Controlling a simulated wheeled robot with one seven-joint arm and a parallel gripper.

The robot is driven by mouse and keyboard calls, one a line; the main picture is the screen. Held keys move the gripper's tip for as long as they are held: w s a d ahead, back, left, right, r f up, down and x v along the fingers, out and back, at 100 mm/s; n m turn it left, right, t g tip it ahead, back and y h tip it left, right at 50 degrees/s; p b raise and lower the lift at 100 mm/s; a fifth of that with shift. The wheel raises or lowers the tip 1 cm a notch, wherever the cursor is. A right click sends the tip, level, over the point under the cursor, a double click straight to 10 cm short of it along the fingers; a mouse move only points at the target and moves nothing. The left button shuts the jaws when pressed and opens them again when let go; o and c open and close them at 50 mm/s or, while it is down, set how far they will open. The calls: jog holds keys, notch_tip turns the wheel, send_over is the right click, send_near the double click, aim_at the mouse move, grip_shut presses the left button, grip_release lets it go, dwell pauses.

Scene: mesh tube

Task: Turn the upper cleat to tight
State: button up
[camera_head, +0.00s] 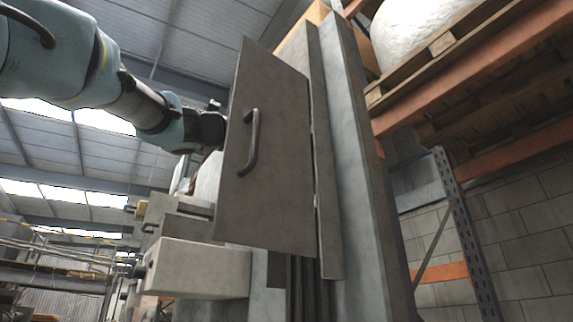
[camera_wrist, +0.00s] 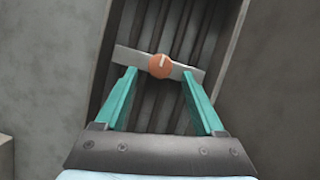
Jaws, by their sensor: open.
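In the wrist view a pale grey cleat bar (camera_wrist: 132,57) with an orange round hub (camera_wrist: 159,67) crosses a ribbed dark recess. A short white mark on the hub points nearly straight up. The bar tilts slightly, its right end lower. My gripper (camera_wrist: 159,73) is open, its two teal fingers spread below and to either side of the hub, with their tips at the bar. I cannot tell whether they touch it. Only one cleat shows. In the head view the cleat and my fingers are hidden behind the open grey door.
The open door (camera_head: 275,175) with a dark handle (camera_head: 250,142) stands close to the right of my wrist. Pale blocks (camera_head: 195,270) jut out below it. Grey walls flank the recess in the wrist view. Orange racking (camera_head: 480,70) stands at right.

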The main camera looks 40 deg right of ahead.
jog(key=shift+p+x, duration=0.45)
jog(key=shift+x, duration=1)
grip_shut()
